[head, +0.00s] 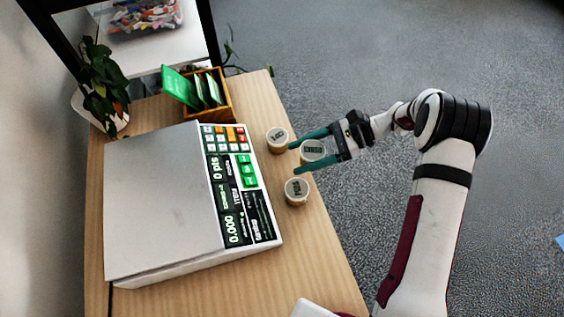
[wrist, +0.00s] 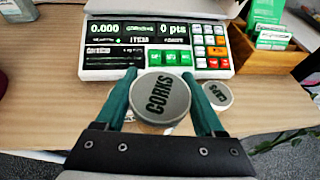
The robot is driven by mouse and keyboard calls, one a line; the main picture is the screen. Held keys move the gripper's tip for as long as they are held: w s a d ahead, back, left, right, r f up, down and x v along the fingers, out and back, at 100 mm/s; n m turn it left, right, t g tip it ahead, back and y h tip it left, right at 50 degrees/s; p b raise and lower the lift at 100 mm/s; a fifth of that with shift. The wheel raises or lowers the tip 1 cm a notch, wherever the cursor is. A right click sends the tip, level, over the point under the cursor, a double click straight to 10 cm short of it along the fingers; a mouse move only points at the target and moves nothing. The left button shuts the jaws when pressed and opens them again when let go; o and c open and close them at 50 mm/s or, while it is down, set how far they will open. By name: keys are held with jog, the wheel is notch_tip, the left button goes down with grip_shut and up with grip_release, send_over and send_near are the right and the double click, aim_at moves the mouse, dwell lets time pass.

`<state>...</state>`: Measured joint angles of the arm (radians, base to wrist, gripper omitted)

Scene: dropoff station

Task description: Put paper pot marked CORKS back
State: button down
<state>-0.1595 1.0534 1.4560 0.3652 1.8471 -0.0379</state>
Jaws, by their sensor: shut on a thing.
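The paper pot marked CORKS (wrist: 160,97) has a pale grey round lid with dark lettering. In the wrist view it sits between the two green fingers of my gripper (wrist: 163,88), which is shut on it. In the head view the same pot (head: 313,150) shows between the fingertips of my gripper (head: 297,157), near the right edge of the wooden table (head: 325,240). I cannot tell whether its base touches the table.
A second pot (head: 277,139), marked CAPS in the wrist view (wrist: 218,95), and a third pot (head: 296,191) stand close by. A large scale (head: 165,200) fills the table's left. A wooden box of green packets (head: 213,98) and a plant (head: 100,90) stand behind.

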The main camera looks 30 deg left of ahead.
jog(key=a+f, duration=0.1)
jog(key=a, duration=0.1)
jog(key=a+f, duration=0.1)
jog(key=s+a+f, duration=0.1)
jog(key=a, duration=0.1)
jog(key=shift+s+a+f, duration=0.1)
jog(key=shift+a+f, duration=0.15)
jog(key=shift+a, duration=0.05)
notch_tip(320, 180, down, 4)
jog(key=shift+a+f, duration=0.1)
jog(key=shift+a, duration=0.05)
jog(key=shift+f, duration=0.1)
jog(key=shift+c, duration=1.4)
grip_release()
